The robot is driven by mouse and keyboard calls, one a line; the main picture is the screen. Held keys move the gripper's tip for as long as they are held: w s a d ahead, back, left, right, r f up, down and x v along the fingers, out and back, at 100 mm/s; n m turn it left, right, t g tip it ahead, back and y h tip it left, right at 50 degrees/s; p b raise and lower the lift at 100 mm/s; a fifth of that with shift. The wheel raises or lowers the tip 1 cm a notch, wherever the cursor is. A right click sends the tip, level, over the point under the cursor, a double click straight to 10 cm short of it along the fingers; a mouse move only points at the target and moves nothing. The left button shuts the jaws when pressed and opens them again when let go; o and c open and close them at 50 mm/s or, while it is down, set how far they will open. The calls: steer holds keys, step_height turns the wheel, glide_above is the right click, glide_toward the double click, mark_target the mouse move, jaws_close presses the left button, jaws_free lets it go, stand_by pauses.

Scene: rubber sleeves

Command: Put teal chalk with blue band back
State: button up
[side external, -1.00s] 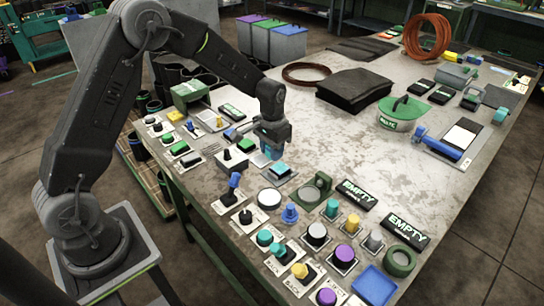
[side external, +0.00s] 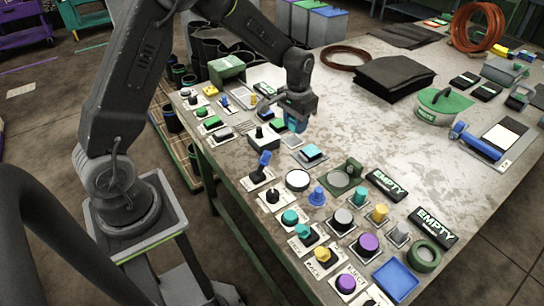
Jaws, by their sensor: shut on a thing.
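My gripper (side external: 297,119) is above the near left part of the workbench, fingers down. It is shut on a small blue-looking piece (side external: 297,124), which I take to be the chalk with the blue band. The fingers hide most of it, and its teal part cannot be made out. It appears just above a pale flat plate (side external: 292,141); whether they touch is unclear. A teal block (side external: 312,151) on a grey plate lies just right of and nearer than the gripper.
Rows of buttons, knobs and a blue-handled lever (side external: 263,163) crowd the near edge. Two black "EMPTY" signs (side external: 387,184) (side external: 436,226) stand among them. A blue tray (side external: 396,279) is at the near right. A black folded cloth (side external: 400,78) lies behind; the bench middle is clear.

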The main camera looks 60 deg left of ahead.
steer(key=s+a+n, duration=0.1)
steer(key=a, duration=0.1)
steer(key=s+a+n, duration=0.1)
steer(key=s+a, duration=0.1)
steer(key=s+a+n, duration=0.2)
steer(key=shift+s+r, duration=0.2)
steer(key=shift+r, duration=0.15)
steer(key=s+a+n, duration=0.3)
steer(key=s+n, duration=0.3)
steer(key=s, duration=0.3)
steer(key=s+a+n, duration=0.3)
steer(key=s+n, duration=0.3)
steer(key=s, duration=0.2)
glide_above(243, 171)
step_height(243, 171, down, 7)
steer(key=shift+f, duration=2.15)
steer(key=o, duration=0.8)
steer(key=shift+f, duration=0.15)
steer(key=shift+o, duration=0.2)
